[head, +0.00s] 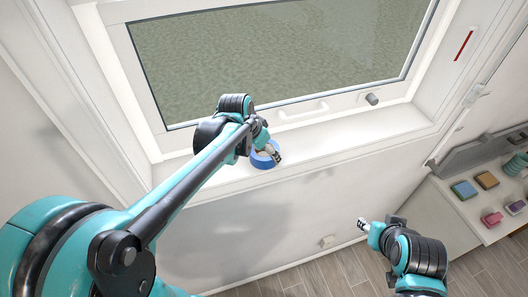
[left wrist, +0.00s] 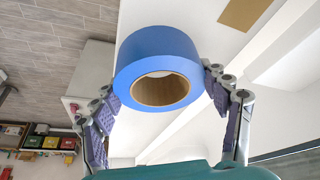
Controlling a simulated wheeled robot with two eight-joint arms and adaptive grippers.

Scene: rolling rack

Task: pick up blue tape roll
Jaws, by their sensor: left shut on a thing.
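The blue tape roll (head: 261,161) is at the window sill in the head view, partly hidden by my left gripper (head: 268,153). In the left wrist view the blue tape roll (left wrist: 148,48) shows its brown cardboard core towards the camera. The left gripper (left wrist: 160,82) is shut on it, with a padded finger on either side. I cannot tell whether the roll touches the sill or is just above it. My right gripper (head: 365,226) hangs low in front of the wall, away from the roll. Its fingers are too small to read.
The white window sill (head: 350,135) is clear to the right of the roll, below a window with a handle (head: 303,111). A dark knob (head: 372,99) sits on the window frame. A white counter (head: 455,205) at the right holds several small coloured things.

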